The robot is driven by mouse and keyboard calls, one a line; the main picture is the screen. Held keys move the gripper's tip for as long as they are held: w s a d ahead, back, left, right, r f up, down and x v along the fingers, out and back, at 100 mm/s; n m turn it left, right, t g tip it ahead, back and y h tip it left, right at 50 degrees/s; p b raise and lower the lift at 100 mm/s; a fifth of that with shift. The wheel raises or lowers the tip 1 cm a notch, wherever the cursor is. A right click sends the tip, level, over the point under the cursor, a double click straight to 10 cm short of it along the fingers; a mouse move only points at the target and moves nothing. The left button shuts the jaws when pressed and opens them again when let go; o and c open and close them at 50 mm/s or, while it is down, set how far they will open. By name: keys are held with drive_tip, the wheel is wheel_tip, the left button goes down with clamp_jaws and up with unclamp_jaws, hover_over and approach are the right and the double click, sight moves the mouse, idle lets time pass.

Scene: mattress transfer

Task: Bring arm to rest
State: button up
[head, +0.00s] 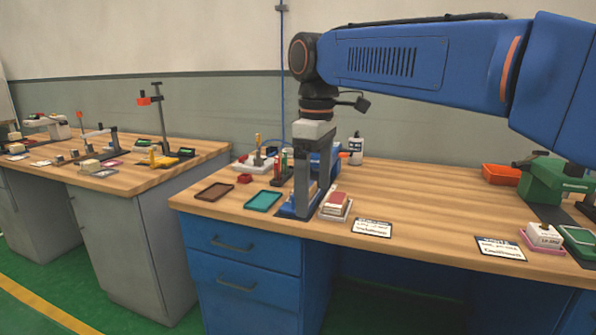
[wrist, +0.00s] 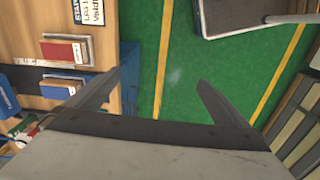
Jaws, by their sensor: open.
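My arm is raised across the upper right of the head view and bends down at the wrist. My gripper (head: 313,182) points downward in front of the left part of the blue workbench. In the wrist view, my gripper (wrist: 157,80) has its two fingers wide apart with nothing between them. Green floor shows between the fingers. The left finger overlaps the bench edge in the picture, and the right finger is over the floor. The gripper hides part of the bench items behind it.
A red-topped block (head: 337,201) sits on the bench near the gripper; it also shows in the wrist view (wrist: 65,51). Left are a teal tray (head: 263,201) and a brown tray (head: 215,191). A green machine (head: 553,183) stands right. The bench middle (head: 430,195) is mostly clear.

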drive_tip(key=s+d+f+m+t, duration=0.2)
drive_tip(key=s+d+f+m, duration=0.4)
drive_tip(key=s+d+f, duration=0.4)
drive_tip(key=s+d+f+m+t, duration=0.2)
drive_tip(key=s+d+f+m, duration=0.5)
drive_tip(key=s+d+f, duration=0.3)
drive_tip(key=d+f, duration=0.3)
drive_tip(key=d, duration=0.2)
drive_tip(key=shift+s+d+t, duration=0.15)
drive_tip(key=shift+d+t, duration=0.15)
